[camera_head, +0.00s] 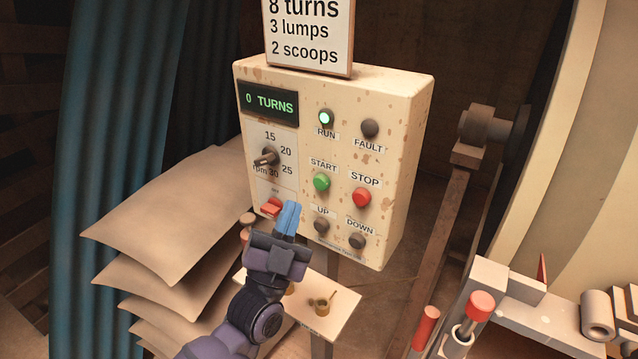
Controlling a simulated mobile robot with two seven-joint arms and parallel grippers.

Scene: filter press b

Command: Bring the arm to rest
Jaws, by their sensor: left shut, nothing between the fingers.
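My left arm comes in from the bottom, and its left gripper (288,220) points up at the lower part of the cream control box (405,140). The blue fingers are together with nothing between them. They are just right of a red switch (271,207) and left of the UP button (321,226); I cannot tell whether they touch the panel. The green START button (321,182) and red STOP button (361,197) are uncovered. My right gripper is not in view.
A stack of brown sacks (170,215) stands at left, close to my arm. A small shelf (340,302) with a little cup (322,308) is below the box. Red-tipped levers (480,306) and metal parts are at lower right. A sign (308,35) stands on the box.

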